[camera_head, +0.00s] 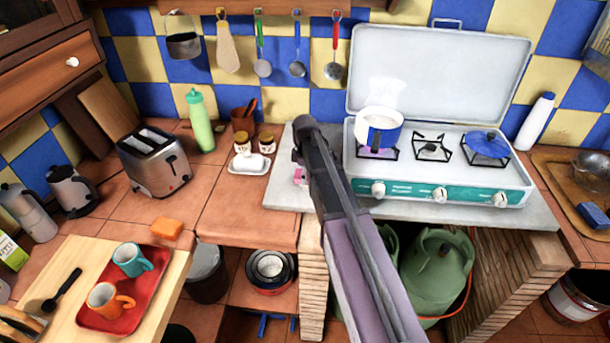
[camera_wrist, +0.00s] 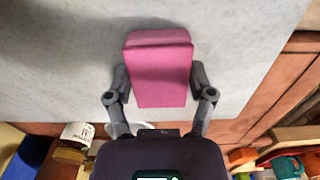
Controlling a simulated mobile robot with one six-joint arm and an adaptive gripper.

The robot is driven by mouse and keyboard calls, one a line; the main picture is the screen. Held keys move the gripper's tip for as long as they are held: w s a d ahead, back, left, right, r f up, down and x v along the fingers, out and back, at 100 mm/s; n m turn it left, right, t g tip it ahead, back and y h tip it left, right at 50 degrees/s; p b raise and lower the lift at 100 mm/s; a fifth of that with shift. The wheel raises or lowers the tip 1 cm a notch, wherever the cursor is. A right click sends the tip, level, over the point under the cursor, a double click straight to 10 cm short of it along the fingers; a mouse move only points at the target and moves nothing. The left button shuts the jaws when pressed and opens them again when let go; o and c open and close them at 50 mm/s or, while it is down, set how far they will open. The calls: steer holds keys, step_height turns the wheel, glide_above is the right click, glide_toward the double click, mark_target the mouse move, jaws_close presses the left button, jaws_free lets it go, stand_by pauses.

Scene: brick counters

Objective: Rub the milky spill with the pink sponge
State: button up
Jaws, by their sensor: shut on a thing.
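The pink sponge (camera_wrist: 160,72) sits between the two fingers of my gripper (camera_wrist: 159,84) in the wrist view, and the gripper is shut on it. The sponge is over the pale grey slab (camera_wrist: 60,60); I cannot tell if it touches it. In the head view my gripper (camera_head: 301,160) is over the left part of the slab (camera_head: 282,190), left of the stove, with a bit of the pink sponge (camera_head: 299,176) showing below it. I cannot make out the milky spill in either view; the arm and sponge hide part of the slab.
The camping stove (camera_head: 440,190) with a blue-white pot (camera_head: 383,133) stands right of my arm. A butter dish (camera_head: 249,164) and small jars (camera_head: 242,144) stand left of the slab. An orange block (camera_head: 166,228) lies on the tiled counter. The slab's front strip is clear.

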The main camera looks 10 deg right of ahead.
mark_target(304, 189)
steer(key=shift+s, duration=0.15)
steer(key=shift+s+a, duration=0.35)
steer(key=shift+s, duration=0.55)
steer(key=shift+s+a, duration=0.3)
steer(key=shift+s, duration=0.55)
steer(key=shift+r, duration=0.2)
step_height(304, 189, up, 6)
steer(key=p, duration=0.6)
steer(key=shift+f, duration=0.1)
step_height(304, 189, up, 3)
steer(key=p, duration=0.3)
steer(key=shift+a, duration=0.1)
stand_by(0.6)
